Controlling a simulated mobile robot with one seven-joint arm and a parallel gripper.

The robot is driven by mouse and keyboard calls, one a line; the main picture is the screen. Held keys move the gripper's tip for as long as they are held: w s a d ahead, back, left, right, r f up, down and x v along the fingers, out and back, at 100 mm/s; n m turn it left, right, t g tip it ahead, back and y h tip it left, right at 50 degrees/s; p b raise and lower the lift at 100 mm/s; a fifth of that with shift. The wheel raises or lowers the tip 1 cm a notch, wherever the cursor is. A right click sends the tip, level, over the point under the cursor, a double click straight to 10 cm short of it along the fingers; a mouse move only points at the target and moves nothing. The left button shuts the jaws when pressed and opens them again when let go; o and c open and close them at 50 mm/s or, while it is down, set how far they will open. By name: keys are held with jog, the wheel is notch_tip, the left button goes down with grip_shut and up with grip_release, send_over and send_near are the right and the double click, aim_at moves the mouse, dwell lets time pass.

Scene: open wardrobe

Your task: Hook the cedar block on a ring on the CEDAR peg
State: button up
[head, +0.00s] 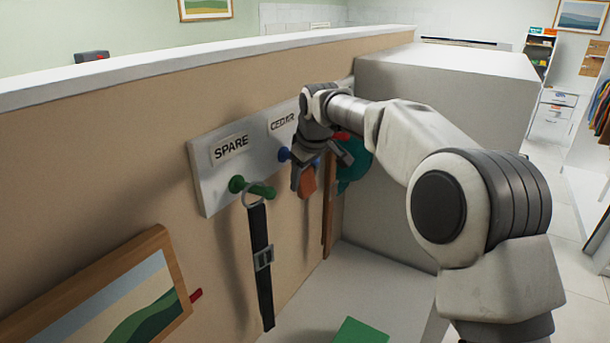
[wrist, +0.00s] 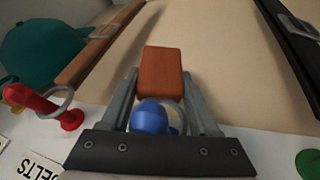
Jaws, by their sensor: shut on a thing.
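The cedar block (wrist: 162,70) is a small orange-brown block held between the fingers of my gripper (wrist: 160,88); in the head view the block (head: 308,187) shows just below my gripper (head: 306,172). The CEDAR peg (wrist: 150,117) is blue with a round end and lies between the finger bases in the wrist view; in the head view its blue end (head: 284,155) shows left of my gripper. The block's grey ring (wrist: 177,113) shows as an arc beside the blue end. I cannot tell whether it is around the peg.
A black belt hangs by a ring on the green SPARE peg (head: 237,184). A red peg (wrist: 30,100) bears a ring with a brown strap (wrist: 95,50); a teal item (wrist: 40,52) is close by. A grey box stands right of my gripper.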

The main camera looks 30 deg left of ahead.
jog(key=o, duration=1.4)
jog(key=shift+o, duration=0.2)
jog(key=b+v, duration=0.1)
jog(key=v, duration=1.6)
jog(key=s+d+m+t+h+b, duration=0.1)
jog(key=s+d+m, duration=0.15)
jog(key=d, duration=1.05)
jog(key=s+d+f+m+h+b, duration=0.1)
jog(key=s+d+f+m, duration=0.25)
jog(key=d, duration=0.35)
jog(key=s+d+f+m, duration=0.2)
jog(key=s+d, duration=0.3)
jog(key=d, duration=0.3)
jog(key=s+d+f+m+h+b, duration=0.1)
jog(key=s+d+f+m, duration=0.25)
jog(key=d, duration=0.35)
jog(key=s+d+f+m, duration=0.3)
jog(key=s+d+f, duration=0.3)
jog(key=s+f, duration=0.2)
jog(key=shift+s+f+t+h, duration=0.3)
jog(key=shift+s+t, duration=0.1)
jog(key=shift+s, duration=0.45)
